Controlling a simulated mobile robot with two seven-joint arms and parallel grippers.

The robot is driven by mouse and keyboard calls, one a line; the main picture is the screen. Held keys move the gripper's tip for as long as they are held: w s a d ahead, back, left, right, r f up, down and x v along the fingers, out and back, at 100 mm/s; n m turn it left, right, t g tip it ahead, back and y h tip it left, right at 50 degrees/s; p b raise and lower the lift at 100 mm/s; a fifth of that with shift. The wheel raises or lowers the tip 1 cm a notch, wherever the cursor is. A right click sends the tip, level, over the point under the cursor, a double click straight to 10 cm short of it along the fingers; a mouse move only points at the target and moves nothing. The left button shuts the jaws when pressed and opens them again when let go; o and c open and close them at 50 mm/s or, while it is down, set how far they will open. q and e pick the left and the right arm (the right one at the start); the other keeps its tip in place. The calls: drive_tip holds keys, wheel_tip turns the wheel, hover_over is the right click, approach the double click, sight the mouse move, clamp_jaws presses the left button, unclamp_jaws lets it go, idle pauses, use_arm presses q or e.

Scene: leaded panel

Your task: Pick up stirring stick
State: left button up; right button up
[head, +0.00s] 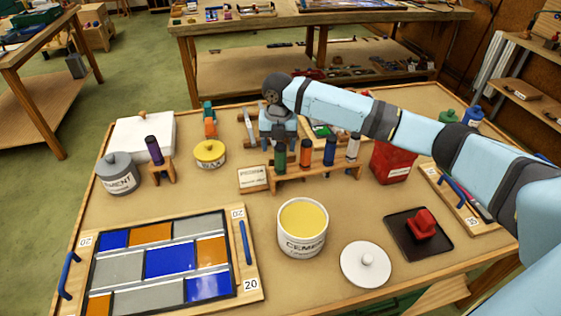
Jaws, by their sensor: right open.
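My right gripper (279,136) reaches in from the right and points down behind the small wooden rack (320,170). Its jaws are open, and its fingertips are partly hidden by the rack's upright tubes. I cannot pick out the stirring stick for certain. Slim upright tools (249,128) stand just left of the gripper, too small to identify. An open white cement tub (303,242) with pale yellow contents stands in front of the rack. Its white lid (366,267) lies to its right. My left gripper is not in view.
The leaded panel (116,267) lies in a wooden frame at front left. A grey cement can (118,177), a yellow wax tin (209,154) and a red container (390,163) stand around the rack. A red block sits on a dark tray (435,246).

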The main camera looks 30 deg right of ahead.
sight(281, 154)
drive_tip(key=f, duration=0.4)
drive_tip(key=shift+d+f, duration=0.2)
drive_tip(key=shift+d, duration=0.15)
drive_tip(key=c, duration=1)
drive_tip(key=shift+r, duration=0.1)
